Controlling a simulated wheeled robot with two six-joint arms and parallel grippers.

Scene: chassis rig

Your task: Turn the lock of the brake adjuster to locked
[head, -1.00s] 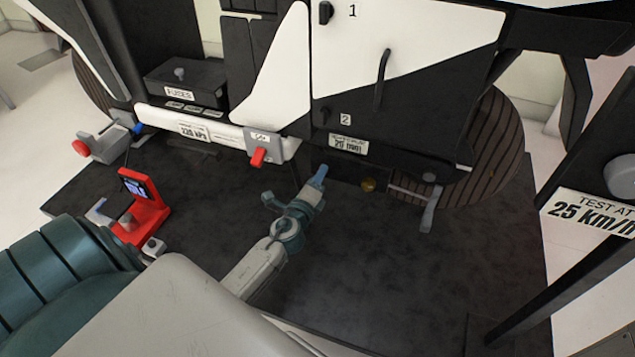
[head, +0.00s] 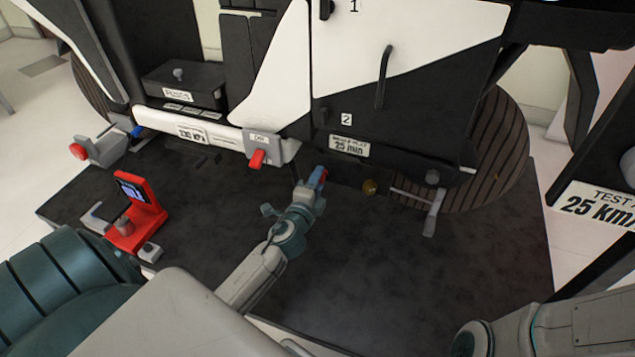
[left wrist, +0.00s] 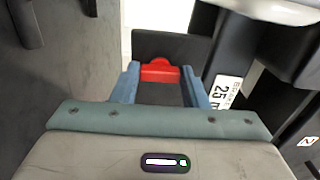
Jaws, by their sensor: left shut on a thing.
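My left gripper (head: 317,180) reaches in under the lower panel of the black and white machine. Its blue fingers (left wrist: 130,84) stand either side of a small red piece, which I take to be the lock (left wrist: 159,70) of the brake adjuster. The gripper is shut on it. In the head view only a bit of red shows at the fingertips, so the lock's position cannot be read. A label (head: 349,147) above it seems to read 25 mm. A brass knob (head: 369,187) sits just right of the fingers. My right gripper is out of view.
A red stand with a small screen (head: 137,205) is on the dark mat (head: 390,290), whose front is clear.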

